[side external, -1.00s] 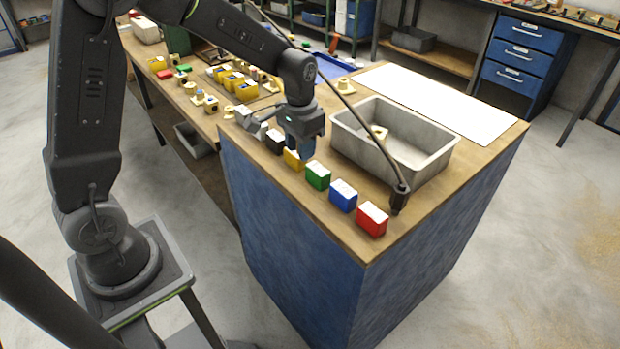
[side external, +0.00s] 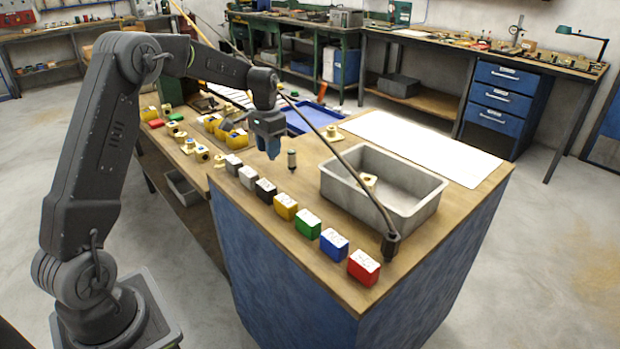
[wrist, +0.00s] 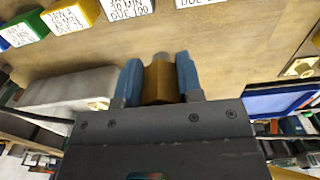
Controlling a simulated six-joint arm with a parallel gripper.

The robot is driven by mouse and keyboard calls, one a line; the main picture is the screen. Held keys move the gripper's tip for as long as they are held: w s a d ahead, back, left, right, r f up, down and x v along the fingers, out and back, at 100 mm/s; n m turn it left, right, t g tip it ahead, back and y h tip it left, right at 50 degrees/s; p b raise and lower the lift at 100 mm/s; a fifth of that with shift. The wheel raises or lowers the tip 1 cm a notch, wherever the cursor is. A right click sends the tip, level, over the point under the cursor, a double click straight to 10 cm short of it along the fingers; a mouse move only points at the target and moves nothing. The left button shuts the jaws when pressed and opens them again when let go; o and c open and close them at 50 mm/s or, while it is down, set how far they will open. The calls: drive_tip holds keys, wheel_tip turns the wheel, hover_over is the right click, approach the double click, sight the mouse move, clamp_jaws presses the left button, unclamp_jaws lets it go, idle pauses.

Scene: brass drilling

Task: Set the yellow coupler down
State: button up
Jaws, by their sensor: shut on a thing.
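My gripper (side external: 272,152) hangs over the wooden bench, behind the row of labelled blocks and left of the grey bin. In the wrist view, its two blue fingers (wrist: 158,80) are shut on a brownish-yellow piece, the yellow coupler (wrist: 158,84). The bare wooden bench top (wrist: 215,50) shows beyond the fingers. I cannot tell whether the coupler touches it.
Labelled blocks line the front edge, including a yellow block (side external: 286,207) and a red block (side external: 363,268). The grey bin (side external: 408,212) holds a brass piece. A blue tray (side external: 312,117) lies behind.

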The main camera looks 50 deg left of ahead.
drive_tip(key=w+d+f, duration=0.4)
drive_tip(key=w+d, duration=0.1)
drive_tip(key=shift+w+d+f, duration=0.15)
drive_tip(key=shift+d+f, duration=0.1)
drive_tip(key=shift+f, duration=2.05)
drive_tip(key=shift+f, duration=0.1)
drive_tip(key=o, duration=0.9)
drive_tip(key=shift+o, duration=0.2)
